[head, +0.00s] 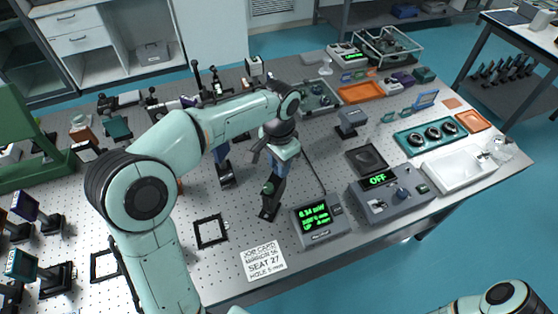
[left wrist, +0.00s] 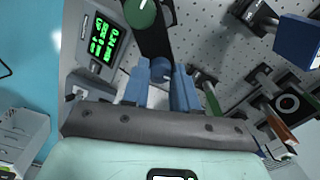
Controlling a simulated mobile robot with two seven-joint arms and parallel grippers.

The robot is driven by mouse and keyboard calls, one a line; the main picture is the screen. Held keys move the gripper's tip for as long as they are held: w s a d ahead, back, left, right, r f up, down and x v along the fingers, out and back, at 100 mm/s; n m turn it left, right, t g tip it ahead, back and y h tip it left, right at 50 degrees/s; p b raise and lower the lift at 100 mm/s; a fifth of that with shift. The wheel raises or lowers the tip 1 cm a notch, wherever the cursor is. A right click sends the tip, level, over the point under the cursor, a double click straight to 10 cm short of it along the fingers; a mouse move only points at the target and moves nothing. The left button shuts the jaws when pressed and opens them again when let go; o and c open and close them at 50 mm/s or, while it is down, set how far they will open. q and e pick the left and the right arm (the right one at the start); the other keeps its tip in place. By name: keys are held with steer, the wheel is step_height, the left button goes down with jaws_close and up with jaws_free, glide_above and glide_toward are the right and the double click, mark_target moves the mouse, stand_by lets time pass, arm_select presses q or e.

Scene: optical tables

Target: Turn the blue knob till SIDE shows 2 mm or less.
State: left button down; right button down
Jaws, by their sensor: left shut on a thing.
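My left gripper (head: 274,166) reaches down at the middle of the table, above a black mount. In the left wrist view its two blue fingers (left wrist: 159,86) are shut on the blue knob (left wrist: 160,69), one finger on each side. The head view hides the blue knob behind the gripper. A green knob (left wrist: 141,12) sits on the same mount, close beyond the blue one; it also shows in the head view (head: 268,188). The meter (head: 320,219) stands to the right with lit green lines. Its SIDE figure is too small to read surely. My right gripper is out of view.
A job card (head: 263,259) and a black square frame (head: 210,231) lie near the front. A grey box reading OFF (head: 391,196) and a white tray (head: 460,168) stand at the right. Several optics mounts stand at the left.

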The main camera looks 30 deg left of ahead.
arm_select(q)
steer(key=shift+m, duration=0.6)
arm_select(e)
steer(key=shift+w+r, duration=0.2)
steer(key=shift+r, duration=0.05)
arm_select(q)
steer(key=c, duration=0.9)
jaws_free()
steer(key=shift+o, duration=0.2)
steer(key=shift+r, duration=0.1)
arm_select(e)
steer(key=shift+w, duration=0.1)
arm_select(q)
step_height(320, 180, up, 13)
steer(key=p, duration=0.2)
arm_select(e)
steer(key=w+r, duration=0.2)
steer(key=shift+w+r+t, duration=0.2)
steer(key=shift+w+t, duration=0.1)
